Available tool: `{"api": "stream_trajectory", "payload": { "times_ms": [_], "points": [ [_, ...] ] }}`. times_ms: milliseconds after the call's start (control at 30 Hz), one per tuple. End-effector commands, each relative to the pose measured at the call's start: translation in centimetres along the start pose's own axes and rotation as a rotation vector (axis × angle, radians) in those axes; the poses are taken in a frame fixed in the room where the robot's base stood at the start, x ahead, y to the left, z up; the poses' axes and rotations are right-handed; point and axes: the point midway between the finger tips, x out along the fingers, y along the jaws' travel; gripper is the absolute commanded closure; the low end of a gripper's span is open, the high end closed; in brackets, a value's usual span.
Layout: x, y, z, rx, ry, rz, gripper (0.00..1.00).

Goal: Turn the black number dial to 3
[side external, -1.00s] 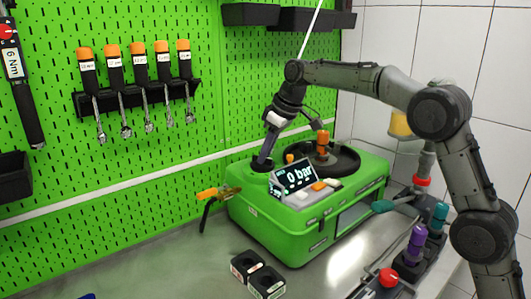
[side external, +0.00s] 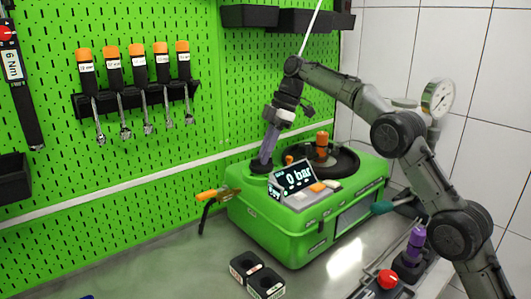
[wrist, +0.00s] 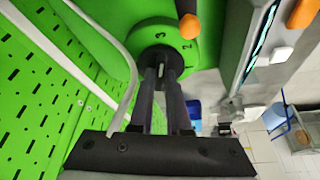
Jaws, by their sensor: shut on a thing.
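The black number dial (wrist: 158,54) shows in the wrist view on a round green face of the pump unit. My gripper (wrist: 162,72) is shut on the dial, with one finger on each side. A small light mark shows between the fingertips, but I cannot tell which number the dial points to. In the side view my gripper (side external: 262,163) reaches down to the left rear top of the green pump unit (side external: 285,228) and hides most of the dial. The display (side external: 294,179) reads 0 bar.
A black round basin (side external: 335,162) with an orange-topped fitting (side external: 322,143) is right of my gripper. The green pegboard (side external: 150,185) stands close behind on the left.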

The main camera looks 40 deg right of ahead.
Motion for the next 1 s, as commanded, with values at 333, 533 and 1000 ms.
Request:
{"api": "stream_trajectory", "payload": {
  "times_ms": [333, 533, 1000],
  "points": [
    [-0.16, 0.11, -0.06, -0.088, 0.001, -0.032, 1.00],
    [-0.21, 0.08, -0.08, -0.096, 0.001, -0.035, 1.00],
    [-0.12, 0.09, -0.05, -0.094, 0.000, -0.036, 0.55]
  ]
}}
